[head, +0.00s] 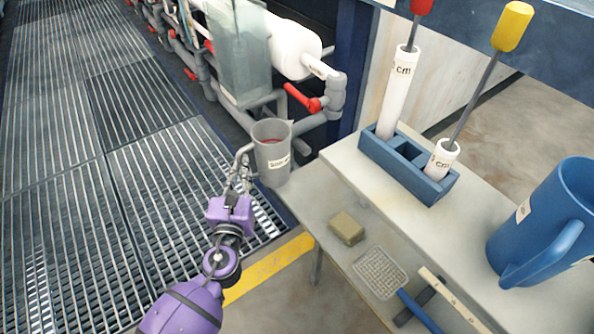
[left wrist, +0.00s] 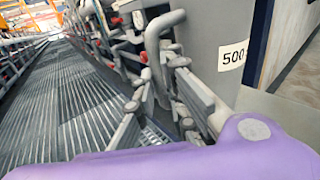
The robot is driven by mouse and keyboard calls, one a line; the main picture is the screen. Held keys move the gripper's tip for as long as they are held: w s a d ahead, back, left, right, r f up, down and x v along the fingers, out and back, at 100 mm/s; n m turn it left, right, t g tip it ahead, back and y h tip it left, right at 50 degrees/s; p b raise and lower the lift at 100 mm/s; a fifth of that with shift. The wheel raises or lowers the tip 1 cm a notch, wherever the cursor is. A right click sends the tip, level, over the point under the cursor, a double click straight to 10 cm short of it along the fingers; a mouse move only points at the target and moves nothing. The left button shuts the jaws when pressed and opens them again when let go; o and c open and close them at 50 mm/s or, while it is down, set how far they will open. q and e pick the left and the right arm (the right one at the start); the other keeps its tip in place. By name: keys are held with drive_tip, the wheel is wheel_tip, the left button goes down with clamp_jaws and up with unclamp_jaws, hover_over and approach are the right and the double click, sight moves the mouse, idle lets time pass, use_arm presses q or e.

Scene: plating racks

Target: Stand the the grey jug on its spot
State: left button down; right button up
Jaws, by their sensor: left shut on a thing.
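The grey jug (head: 272,158) is upright, with a pale label on its side and something reddish showing inside. In the head view it appears just beyond the far left corner of the table. My left gripper (head: 243,172) is shut on its handle, on the jug's left side. In the left wrist view the jug (left wrist: 222,45) fills the upper right with its "500" label, and the handle runs down between the fingers of my left gripper (left wrist: 163,95). I cannot make out a marked spot. My right gripper is not in view.
A blue holder (head: 430,190) with two white tubes stands on the raised shelf (head: 350,160), near a large blue jug (head: 548,222). A tan block (head: 346,228) and a mesh-headed tool (head: 380,272) lie on the lower table level. Pipes with red handles (head: 303,98) are behind the grey jug.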

use_arm(q)
drive_tip(key=w+d+f+y, duration=0.1)
drive_tip(key=d, duration=1.3)
drive_tip(key=shift+w+f+n, duration=0.2)
drive_tip(key=shift+w+n, duration=0.15)
drive_tip(key=shift+n, duration=0.05)
drive_tip(key=shift+f+b, duration=1.75)
drive_tip(key=shift+f, duration=0.8)
drive_tip(key=shift+f+b, duration=0.3)
drive_tip(key=shift+f, duration=0.15)
drive_tip(key=c, duration=1.7)
unclamp_jaws()
drive_tip(key=shift+s, duration=0.1)
drive_tip(key=shift+c, duration=0.2)
